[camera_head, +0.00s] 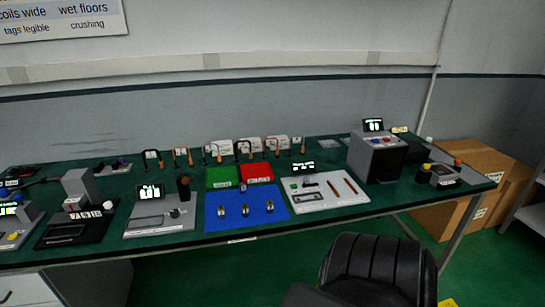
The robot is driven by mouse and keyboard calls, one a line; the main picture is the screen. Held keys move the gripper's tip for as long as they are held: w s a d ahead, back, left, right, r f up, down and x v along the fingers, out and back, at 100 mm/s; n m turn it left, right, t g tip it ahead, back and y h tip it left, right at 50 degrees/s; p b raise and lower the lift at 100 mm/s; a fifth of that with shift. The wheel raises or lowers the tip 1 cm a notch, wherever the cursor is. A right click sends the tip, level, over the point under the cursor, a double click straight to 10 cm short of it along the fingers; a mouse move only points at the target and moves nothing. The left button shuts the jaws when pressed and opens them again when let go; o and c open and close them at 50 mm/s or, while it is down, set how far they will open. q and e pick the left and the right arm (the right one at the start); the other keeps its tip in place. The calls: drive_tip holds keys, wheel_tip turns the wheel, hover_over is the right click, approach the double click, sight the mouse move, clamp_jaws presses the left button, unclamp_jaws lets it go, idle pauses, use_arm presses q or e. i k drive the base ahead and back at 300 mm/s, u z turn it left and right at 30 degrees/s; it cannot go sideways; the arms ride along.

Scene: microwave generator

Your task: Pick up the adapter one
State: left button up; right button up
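Three small metallic ring-like pieces stand in a row on a blue mat (262,221) in the middle of the table. They are the left piece (221,211), the middle piece (245,210) and the right piece (270,206). They look like the adapters, but they are too small for me to tell which is adapter one. The pieces stand apart from one another, and small pale tags show near the mat. Neither of my grippers is in view, and nothing touches the pieces.
Green (222,176) and red (257,172) trays stand behind the mat. A grey device (160,216) is left; a white tool board (322,193) and boxy machine (378,155) are right. A black padded chair-like shape (375,270) stands before the table (110,248). Cardboard boxes (470,158) sit right.

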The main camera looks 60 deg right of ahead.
sight(245, 209)
drive_tip(key=k, duration=0.8)
drive_tip(key=z, duration=2.1)
drive_tip(key=i, duration=0.5)
drive_tip(key=z, duration=0.1)
